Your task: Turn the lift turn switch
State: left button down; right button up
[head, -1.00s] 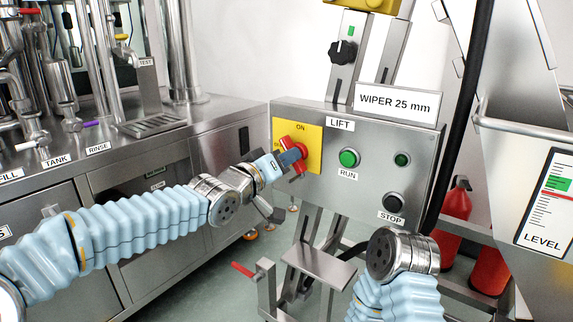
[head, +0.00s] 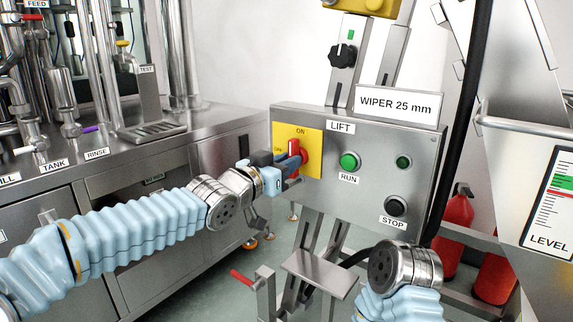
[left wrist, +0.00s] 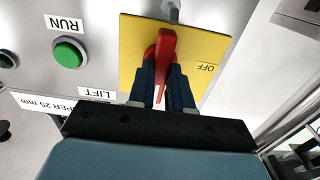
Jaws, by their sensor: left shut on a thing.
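The lift turn switch (head: 293,146) is a red handle on a yellow plate (head: 314,139) marked ON at the top and OFF at the left. The plate sits on the left of the grey LIFT control box. In the head view the red handle stands about upright, toward ON. My left gripper (head: 290,162) is at the switch from the left, its dark fingers on the handle. In the left wrist view the red handle (left wrist: 165,50) lies between the two dark fingers (left wrist: 162,85), which are shut on it. My right arm's end shows at the lower right; its fingers are not visible.
The green RUN button (head: 349,161) and black STOP button (head: 397,206) are on the same box. A WIPER 25 mm sign (head: 398,105) stands on its top. A steel bench (head: 180,146) is at left. Red extinguishers (head: 456,225) stand at right.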

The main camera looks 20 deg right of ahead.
pick_arm(q)
jog(key=shift+f, duration=0.1)
dwell(0.3)
jog(key=c, duration=1)
grip_release()
jog(key=shift+c, duration=0.2)
jog(key=p+v, duration=0.1)
jog(key=v, duration=1.2)
jog(key=shift+s+a+p, duration=0.25)
jog(key=shift+a+p, duration=0.05)
